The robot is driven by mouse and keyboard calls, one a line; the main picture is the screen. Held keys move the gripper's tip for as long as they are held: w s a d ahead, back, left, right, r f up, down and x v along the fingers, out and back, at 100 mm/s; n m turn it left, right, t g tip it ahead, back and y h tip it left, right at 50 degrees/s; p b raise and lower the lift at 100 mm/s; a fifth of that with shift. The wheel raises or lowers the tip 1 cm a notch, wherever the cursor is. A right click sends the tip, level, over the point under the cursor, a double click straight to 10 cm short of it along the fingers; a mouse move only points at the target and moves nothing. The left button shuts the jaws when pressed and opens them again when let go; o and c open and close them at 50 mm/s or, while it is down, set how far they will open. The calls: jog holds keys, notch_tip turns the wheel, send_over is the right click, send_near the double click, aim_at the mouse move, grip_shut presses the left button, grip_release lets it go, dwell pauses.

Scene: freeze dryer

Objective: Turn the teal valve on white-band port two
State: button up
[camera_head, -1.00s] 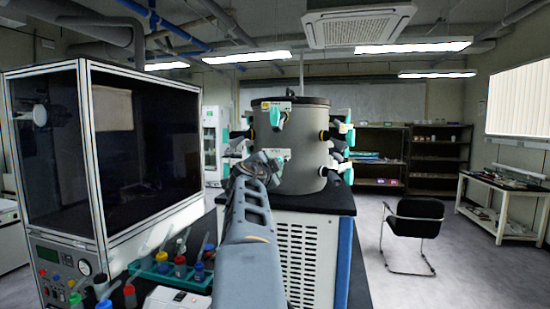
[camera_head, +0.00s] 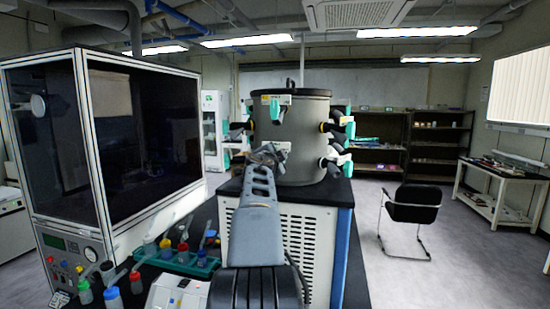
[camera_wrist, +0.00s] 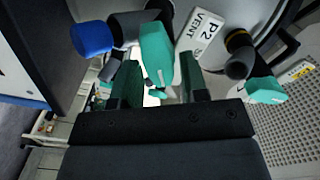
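The grey drum (camera_head: 310,140) of the freeze dryer carries several ports with teal valves. In the wrist view, a white label reading "P2 VENT" (camera_wrist: 204,33) sits beside a teal valve (camera_wrist: 157,52), which is on a dark port stem at the top middle. My gripper (camera_wrist: 160,88) is open, one finger on each side of this valve's lower end; I cannot tell whether either finger touches it. In the head view, my gripper (camera_head: 268,152) is at the drum's front left, and my arm hides the valve there.
In the wrist view, a blue-capped port (camera_wrist: 91,38) is close on the left, and another teal valve (camera_wrist: 264,90) is on the right. A glass-fronted cabinet (camera_head: 145,140) stands left of my arm. A rack of bottles (camera_head: 180,262) is at lower left. A black chair (camera_head: 412,208) stands right.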

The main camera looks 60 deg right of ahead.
jog(key=shift+f, duration=0.1)
grip_shut()
jog(key=n+b, duration=0.1)
jog(key=n, duration=0.7)
jog(key=n+b, duration=0.2)
jog(key=n, duration=0.5)
jog(key=w+n+b, duration=0.1)
jog(key=n+b, duration=0.1)
jog(key=n, duration=0.6)
jog(key=shift+w+a+n, duration=0.1)
jog(key=shift+a+n, duration=0.15)
jog(key=shift+n, duration=0.35)
dwell(0.4)
jog(key=shift+o, duration=0.8)
grip_release()
